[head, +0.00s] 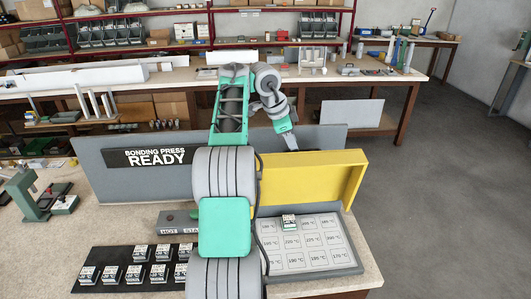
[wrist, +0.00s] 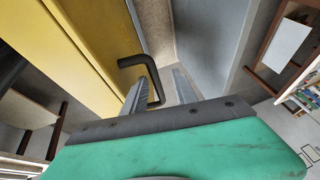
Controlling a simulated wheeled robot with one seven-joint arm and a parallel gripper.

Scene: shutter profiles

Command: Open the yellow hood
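The yellow hood (head: 300,185) stands raised at the back of the labelled plate (head: 310,243), its hollow side facing the head camera. In the wrist view the hood (wrist: 75,45) fills the upper left, with a black bent handle (wrist: 130,62) on its face. My gripper (head: 291,145) is behind the hood's top edge in the head view. In the wrist view my gripper (wrist: 160,88) has its fingers apart on either side of the handle's outer bar. A gap shows between the bar and the right finger; contact with the left finger is unclear.
A grey panel (head: 120,188) with a "BONDING PRESS READY" sign stands behind the hood. A tray of small labelled blocks (head: 130,268) lies at front left, and one block (head: 290,222) sits on the plate. The floor at right (head: 440,200) is clear.

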